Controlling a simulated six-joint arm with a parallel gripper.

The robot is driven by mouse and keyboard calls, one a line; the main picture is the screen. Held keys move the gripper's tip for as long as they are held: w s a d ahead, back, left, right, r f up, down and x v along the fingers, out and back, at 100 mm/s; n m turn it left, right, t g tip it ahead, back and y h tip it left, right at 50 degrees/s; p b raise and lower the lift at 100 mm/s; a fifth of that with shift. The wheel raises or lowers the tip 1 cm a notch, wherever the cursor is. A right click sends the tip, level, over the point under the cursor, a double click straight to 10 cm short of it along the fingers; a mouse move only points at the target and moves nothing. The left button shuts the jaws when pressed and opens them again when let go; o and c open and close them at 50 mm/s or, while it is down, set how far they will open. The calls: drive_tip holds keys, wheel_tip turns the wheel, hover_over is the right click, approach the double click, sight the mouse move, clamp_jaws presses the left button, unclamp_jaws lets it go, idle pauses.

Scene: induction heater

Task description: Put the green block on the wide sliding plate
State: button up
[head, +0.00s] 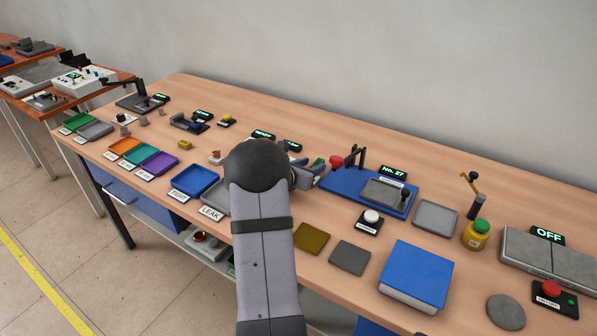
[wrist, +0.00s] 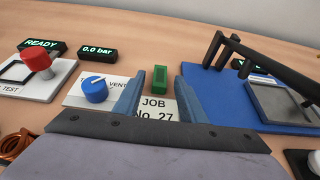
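The small green block (wrist: 160,80) stands upright in the wrist view, just behind a white "JOB No. 27" card (wrist: 152,106). My gripper (wrist: 156,88) is open; its two blue-grey fingers show either side of the block, with gaps between. I cannot tell whether the block is between the tips or beyond them. In the head view my gripper (head: 308,174) is partly hidden behind my arm. A blue base (head: 337,184) lies right of it, bearing a grey plate (head: 378,191) with a black knob; I cannot tell if this is the wide sliding plate.
A black clamp frame (wrist: 222,48) rises from the blue base, right of the fingers. A blue knob (wrist: 95,88) and a red button (wrist: 36,59) stand to the left. A grey tray (head: 436,217) and a blue box (head: 416,272) lie farther right.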

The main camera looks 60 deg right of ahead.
drive_tip(key=shift+o, duration=0.5)
drive_tip(key=v, duration=0.9)
drive_tip(key=shift+a+r+b, duration=0.1)
drive_tip(key=shift+a+b, duration=0.2)
